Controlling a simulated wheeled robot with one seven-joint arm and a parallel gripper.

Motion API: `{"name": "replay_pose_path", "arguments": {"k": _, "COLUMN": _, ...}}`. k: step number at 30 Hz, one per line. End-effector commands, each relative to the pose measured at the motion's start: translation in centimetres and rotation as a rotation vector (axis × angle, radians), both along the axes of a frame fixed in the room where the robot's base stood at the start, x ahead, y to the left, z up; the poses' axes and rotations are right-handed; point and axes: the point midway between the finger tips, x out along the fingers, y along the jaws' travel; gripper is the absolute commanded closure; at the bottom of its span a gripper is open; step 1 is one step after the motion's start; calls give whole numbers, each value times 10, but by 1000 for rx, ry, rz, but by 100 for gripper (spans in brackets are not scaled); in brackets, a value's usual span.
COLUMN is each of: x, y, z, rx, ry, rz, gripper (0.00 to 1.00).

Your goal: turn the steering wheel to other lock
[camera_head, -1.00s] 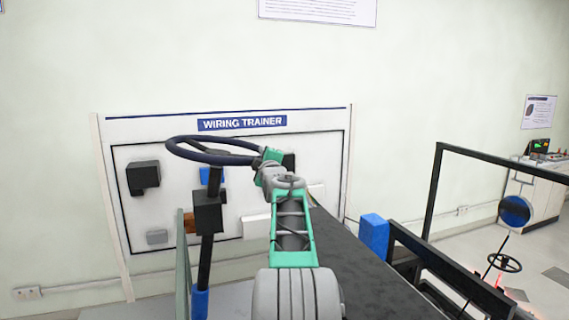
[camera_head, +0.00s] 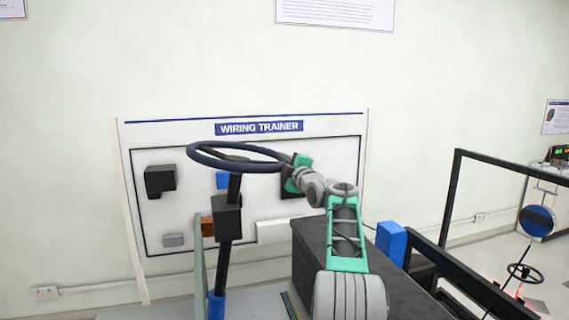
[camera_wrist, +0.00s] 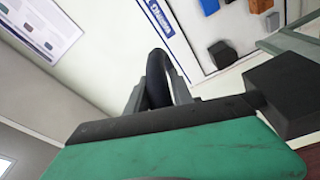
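The dark steering wheel (camera_head: 235,166) sits nearly level on top of its black column (camera_head: 225,250), left of the picture's middle in the head view. My gripper (camera_head: 287,165) is at the right side of the wheel's rim, partly hidden by my own wrist. In the wrist view the dark rim (camera_wrist: 158,75) passes between the two grey fingers of my gripper (camera_wrist: 157,95). The fingers lie close against the rim on both sides, and it looks gripped. The wheel's hub is only partly seen.
The wiring trainer board (camera_head: 340,205) stands on the wall behind the wheel. A dark flat-topped body (camera_head: 310,255) and a blue block (camera_head: 391,242) are to the right, near my arm. A black frame (camera_head: 453,200) stands farther right. A dark box (camera_wrist: 285,92) is close to my gripper.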

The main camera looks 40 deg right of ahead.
Motion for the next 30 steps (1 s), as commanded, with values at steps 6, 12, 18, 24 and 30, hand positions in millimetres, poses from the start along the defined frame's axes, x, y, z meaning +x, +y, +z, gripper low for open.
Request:
{"name": "replay_pose_path", "arguments": {"k": 6, "x": -1, "y": -2, "z": 0, "rx": 0, "ry": 0, "rz": -2, "gripper": 53}}
{"name": "replay_pose_path", "arguments": {"k": 12, "x": -1, "y": -2, "z": 0, "rx": -1, "ry": 0, "rz": -2, "gripper": 53}}
{"name": "replay_pose_path", "arguments": {"k": 18, "x": -15, "y": 0, "z": -4, "rx": -2, "ry": -1, "rz": -4, "gripper": 53}}
{"name": "replay_pose_path", "arguments": {"k": 24, "x": -54, "y": 7, "z": -10, "rx": -2, "ry": -1, "rz": -6, "gripper": 53}}
{"name": "replay_pose_path", "arguments": {"k": 30, "x": -77, "y": 12, "z": -8, "rx": -1, "ry": -1, "rz": -3, "gripper": 53}}
